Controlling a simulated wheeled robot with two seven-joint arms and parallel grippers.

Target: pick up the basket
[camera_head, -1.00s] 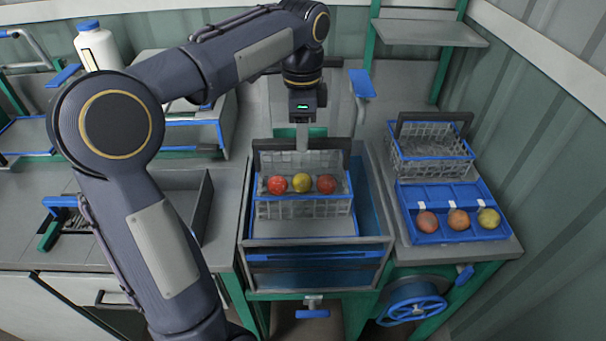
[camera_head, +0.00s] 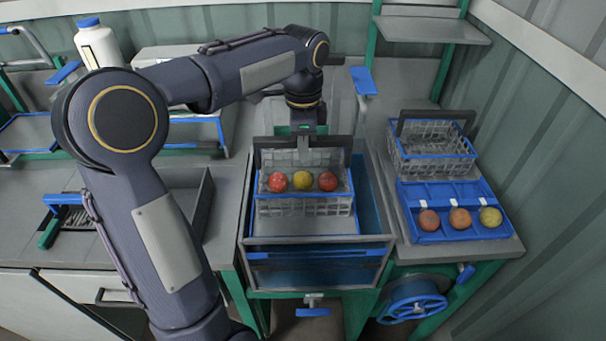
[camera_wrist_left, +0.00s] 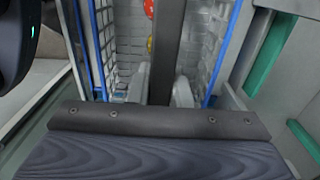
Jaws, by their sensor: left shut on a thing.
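The basket (camera_head: 335,206) is a grey wire basket with a blue rim and a dark bar handle (camera_head: 335,143). It stands upright in the open metal tank at the centre of the head view, with two red tomatoes (camera_head: 277,182) (camera_head: 327,181) and a yellow one (camera_head: 302,180) in a row at its front. My left gripper (camera_head: 304,150) reaches down from above and is shut on the middle of the handle. In the left wrist view the dark handle (camera_wrist_left: 167,45) runs between the two pale fingers (camera_wrist_left: 161,88). My right gripper is out of view.
The tank's rim (camera_head: 320,239) surrounds the basket closely. On the right counter stand a second wire basket (camera_head: 432,155) and a blue tray (camera_head: 448,199) with three fruits. A dark open bin (camera_head: 203,205) lies on the left. A grey shelf (camera_head: 432,30) hangs at the back right.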

